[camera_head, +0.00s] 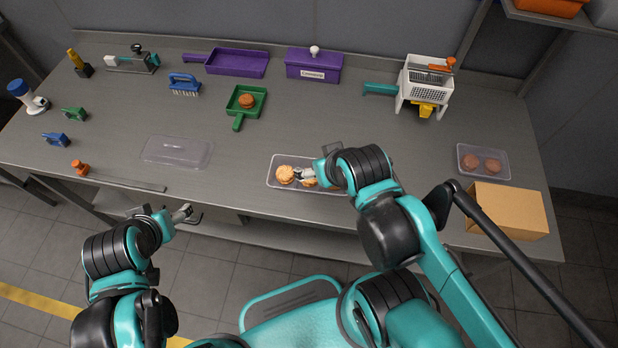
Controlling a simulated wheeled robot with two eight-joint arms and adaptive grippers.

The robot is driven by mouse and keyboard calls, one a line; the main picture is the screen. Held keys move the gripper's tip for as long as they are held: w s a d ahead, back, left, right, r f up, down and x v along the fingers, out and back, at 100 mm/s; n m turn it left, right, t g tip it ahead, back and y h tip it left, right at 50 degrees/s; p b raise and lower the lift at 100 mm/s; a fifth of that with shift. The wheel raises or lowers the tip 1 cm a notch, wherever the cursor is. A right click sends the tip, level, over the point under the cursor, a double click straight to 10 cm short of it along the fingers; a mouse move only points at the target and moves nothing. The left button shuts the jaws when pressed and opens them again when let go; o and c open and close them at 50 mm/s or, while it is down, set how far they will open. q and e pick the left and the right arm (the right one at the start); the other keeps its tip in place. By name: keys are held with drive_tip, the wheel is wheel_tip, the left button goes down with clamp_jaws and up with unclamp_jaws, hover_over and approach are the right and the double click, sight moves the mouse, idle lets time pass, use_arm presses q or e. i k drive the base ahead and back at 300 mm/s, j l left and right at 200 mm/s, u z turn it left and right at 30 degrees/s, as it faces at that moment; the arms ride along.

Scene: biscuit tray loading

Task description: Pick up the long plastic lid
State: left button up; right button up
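The long plastic lid (177,151) is clear and lies flat on the left-middle of the table, near the front edge. Nothing touches it. My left gripper (165,211) is in front of the table edge, below the lid in the picture and apart from it; its fingers look spread and empty. My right gripper (312,168) is over a clear tray (273,182) with biscuits (286,174), well right of the lid. The gripper hides part of the tray, and its grip is unclear.
A green dustpan (245,104) with a biscuit lies behind. A second biscuit tray (483,148) and a cardboard box (508,211) are at right. The table around the lid is clear.

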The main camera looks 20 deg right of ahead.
sight(164, 149)
drive_tip(key=i+j+z, duration=0.25)
drive_tip(key=j, duration=0.15)
drive_tip(key=j+z, duration=0.25)
drive_tip(key=j, duration=0.15)
drive_tip(key=i+j+z, duration=0.25)
drive_tip(key=j, duration=0.25)
drive_tip(key=j+z, duration=0.25)
drive_tip(key=j, duration=0.15)
